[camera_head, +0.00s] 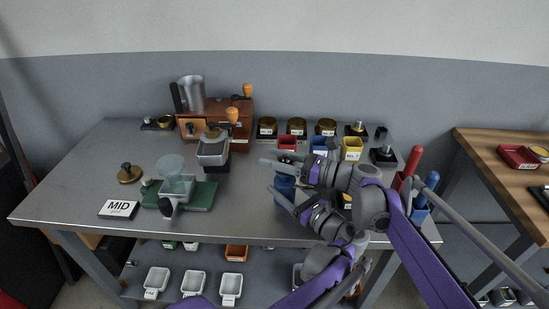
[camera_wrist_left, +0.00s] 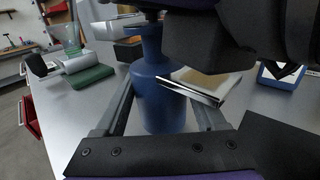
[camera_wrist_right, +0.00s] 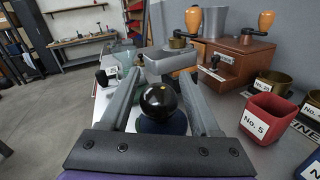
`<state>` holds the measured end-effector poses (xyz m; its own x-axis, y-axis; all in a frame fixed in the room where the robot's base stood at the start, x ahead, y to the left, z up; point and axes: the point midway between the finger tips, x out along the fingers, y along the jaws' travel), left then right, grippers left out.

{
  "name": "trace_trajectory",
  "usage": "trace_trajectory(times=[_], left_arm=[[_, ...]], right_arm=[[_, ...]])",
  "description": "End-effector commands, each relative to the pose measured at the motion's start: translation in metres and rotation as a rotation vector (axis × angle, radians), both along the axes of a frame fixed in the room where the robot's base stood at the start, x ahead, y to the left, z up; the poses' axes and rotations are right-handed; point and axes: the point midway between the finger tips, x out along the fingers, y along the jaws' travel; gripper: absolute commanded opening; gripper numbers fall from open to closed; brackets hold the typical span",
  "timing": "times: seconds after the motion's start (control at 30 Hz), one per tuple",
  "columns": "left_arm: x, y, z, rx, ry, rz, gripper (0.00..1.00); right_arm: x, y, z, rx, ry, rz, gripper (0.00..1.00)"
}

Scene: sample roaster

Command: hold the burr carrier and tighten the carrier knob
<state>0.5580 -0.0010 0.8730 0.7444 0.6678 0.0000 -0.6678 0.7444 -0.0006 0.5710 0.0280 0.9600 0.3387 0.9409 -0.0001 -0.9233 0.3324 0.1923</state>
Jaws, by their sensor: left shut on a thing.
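The burr carrier, a blue body with a narrower neck (camera_wrist_left: 160,95), stands upright near the front of the metal table; it also shows in the head view (camera_head: 284,184). My left gripper (camera_head: 286,201) is shut on the carrier's body, one finger on each side. The carrier knob, a glossy black ball (camera_wrist_right: 160,101), tops the carrier. My right gripper (camera_wrist_right: 158,85) is around the knob from above, with a finger on each side and narrow gaps showing, so it looks open.
A red No. 5 cup (camera_wrist_right: 265,118) stands close by. The wooden grinder box (camera_head: 230,110) is behind. A glass funnel on a green base (camera_head: 205,195) and the MID card (camera_head: 118,208) are to the left. Red and blue handles (camera_head: 413,160) stand at the right edge.

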Motion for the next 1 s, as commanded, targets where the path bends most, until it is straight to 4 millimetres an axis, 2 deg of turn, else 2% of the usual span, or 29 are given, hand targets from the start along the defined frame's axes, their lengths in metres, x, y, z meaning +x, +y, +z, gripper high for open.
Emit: trace_trajectory(times=[0.4, 0.57, 0.8, 1.0], left_arm=[[0.0, 0.0, 0.001, 0.001, 0.0, -0.001, 0.0], [0.0, 0.0, 0.001, 0.001, 0.0, -0.001, 0.0], [0.0, 0.0, 0.001, 0.001, 0.0, -0.001, 0.0], [0.0, 0.0, 0.001, 0.001, 0.0, -0.001, 0.0]], right_arm=[[0.0, 0.0, 0.006, 0.0, 0.0, 0.002, 0.73], [-0.001, 0.0, 0.03, 0.0, 0.0, 0.002, 0.73], [0.0, 0.0, 0.076, 0.0, 0.0, 0.001, 0.73], [0.0, 0.0, 0.097, 0.0, 0.0, 0.001, 0.73]])
